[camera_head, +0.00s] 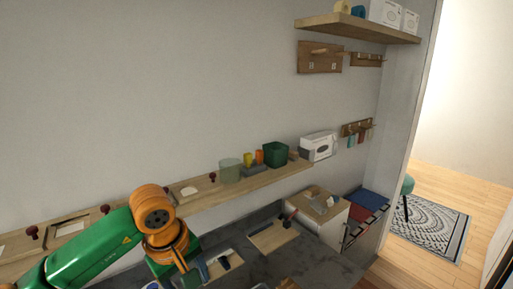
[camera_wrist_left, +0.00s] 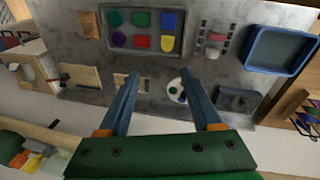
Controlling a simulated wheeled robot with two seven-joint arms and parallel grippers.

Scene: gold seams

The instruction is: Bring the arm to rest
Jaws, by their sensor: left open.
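My left arm (camera_head: 163,225), green and orange, comes in from the left in the head view. My left gripper (camera_head: 203,272) points down over the grey worktop at the bottom of that view, partly cut off. In the left wrist view its two blue-grey fingers (camera_wrist_left: 159,76) are spread apart with nothing between them. A white round dish with coloured spots (camera_wrist_left: 176,92) lies on the worktop below, near the right finger. My right gripper is in neither view.
A grey tray (camera_wrist_left: 144,47) holds several coloured pieces, with a blue bin (camera_wrist_left: 280,51) to its right. A wooden ledge (camera_head: 253,182) along the wall carries cups and a green pot (camera_head: 276,154). A wooden board (camera_head: 272,237) lies on the worktop, right of my gripper.

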